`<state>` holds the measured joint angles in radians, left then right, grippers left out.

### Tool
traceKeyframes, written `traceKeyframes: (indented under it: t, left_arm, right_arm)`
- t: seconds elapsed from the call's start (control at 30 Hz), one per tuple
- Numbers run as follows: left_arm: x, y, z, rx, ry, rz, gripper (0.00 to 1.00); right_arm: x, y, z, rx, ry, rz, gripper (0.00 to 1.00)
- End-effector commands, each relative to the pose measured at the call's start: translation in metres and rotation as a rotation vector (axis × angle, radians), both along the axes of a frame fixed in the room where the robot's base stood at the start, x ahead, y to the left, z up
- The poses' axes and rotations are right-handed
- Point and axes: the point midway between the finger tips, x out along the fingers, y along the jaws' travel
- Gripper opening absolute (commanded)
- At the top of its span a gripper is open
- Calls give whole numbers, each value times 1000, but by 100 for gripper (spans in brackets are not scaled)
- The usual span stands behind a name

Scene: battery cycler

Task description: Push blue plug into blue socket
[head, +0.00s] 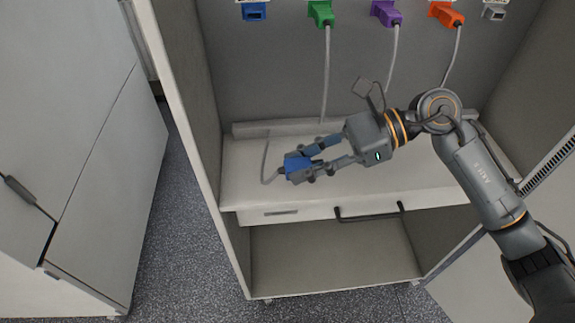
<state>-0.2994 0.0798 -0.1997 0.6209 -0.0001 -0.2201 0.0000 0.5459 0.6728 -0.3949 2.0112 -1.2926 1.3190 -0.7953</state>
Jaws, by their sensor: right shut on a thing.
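The blue plug (297,164) is between the fingertips of my right gripper (307,163), which is shut on it. The plug is low over the white shelf, and a thin grey cable runs from its left side. I cannot tell whether the plug touches the shelf. The blue socket (255,13) is at the top left of the cabinet's back panel, under a label, with no plug in it. It is well above and to the left of my right gripper. My left gripper is not in view.
Green (321,13), purple (386,13) and orange (446,14) plugs sit in the back panel with cables hanging down. A grey socket (495,13) is at the right. The cabinet's left wall (182,95) is beside the work area. A drawer with a black handle (370,213) is below the shelf (400,178).

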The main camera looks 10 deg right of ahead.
Motion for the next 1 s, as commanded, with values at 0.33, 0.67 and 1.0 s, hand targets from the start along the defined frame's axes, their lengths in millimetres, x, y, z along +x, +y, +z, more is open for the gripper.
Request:
traceKeyframes:
  t: [0.33, 0.67, 1.0]
  left_arm:
    - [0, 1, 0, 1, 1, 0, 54]
    - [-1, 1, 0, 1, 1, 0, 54]
    - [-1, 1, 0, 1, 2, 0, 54]
  right_arm:
    - [-23, -30, 36, -1, -1, -257, 0]
    - [-13, -16, 44, 2, -3, -358, 0]
    - [25, 34, 44, 7, -3, -546, 0]
